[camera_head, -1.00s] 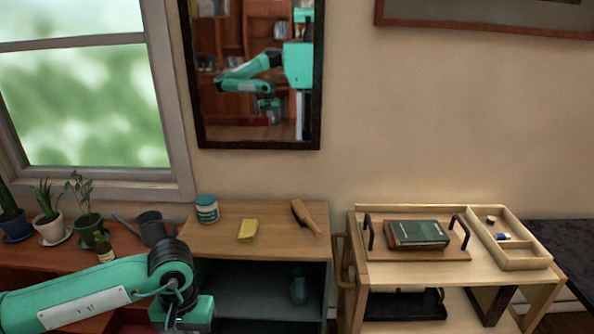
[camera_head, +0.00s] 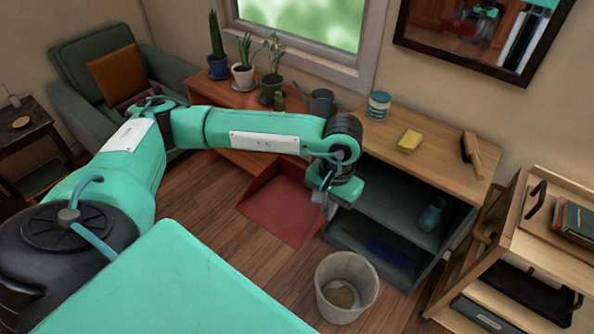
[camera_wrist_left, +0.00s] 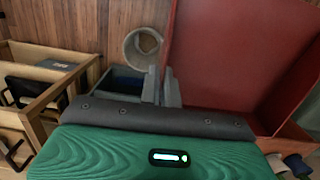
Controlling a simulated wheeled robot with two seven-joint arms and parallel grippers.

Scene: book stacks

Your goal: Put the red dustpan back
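The red dustpan (camera_head: 283,207) hangs in front of the low shelves, left of the waste bin. Its broad red face also fills the upper right of the left wrist view (camera_wrist_left: 235,55). My left gripper (camera_head: 328,203) is at the dustpan's right edge. In the left wrist view my left gripper's fingers (camera_wrist_left: 162,88) are close together, with the dustpan's side edge appearing to run between them. The exact grip is partly hidden. My right gripper is not in view.
A waste bin (camera_head: 346,288) with brown debris inside stands on the floor. A dark open cabinet (camera_head: 372,195) is behind my gripper. A wooden cart (camera_head: 520,245) is at the right. A green armchair (camera_head: 75,95) is at the back left. Wooden floor (camera_head: 205,190) lies clear left of the dustpan.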

